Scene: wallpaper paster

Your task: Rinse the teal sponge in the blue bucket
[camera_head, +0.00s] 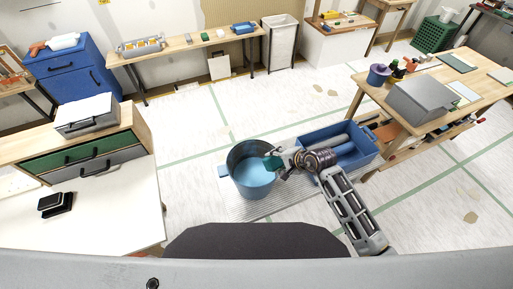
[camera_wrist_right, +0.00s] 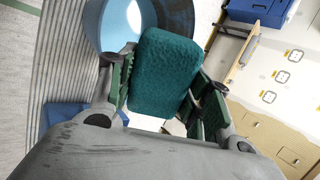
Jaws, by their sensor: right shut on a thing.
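The teal sponge (camera_head: 273,163) is held by my right gripper (camera_head: 280,161) at the right rim of the blue bucket (camera_head: 238,158). The bucket stands on a grey ribbed mat on the floor and has light blue inside. In the right wrist view the sponge (camera_wrist_right: 166,75) sits between the two green-padded fingers of my right gripper (camera_wrist_right: 163,90). The bucket (camera_wrist_right: 95,25) is behind the sponge there, its opening partly hidden by it. My left gripper is not in view.
A blue tub (camera_head: 366,158) with rollers lies right of the bucket, partly behind my right arm. A wooden workbench (camera_head: 467,93) stands at right. A white table (camera_head: 120,212) and drawers (camera_head: 75,160) stand at left. The floor behind the bucket is clear.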

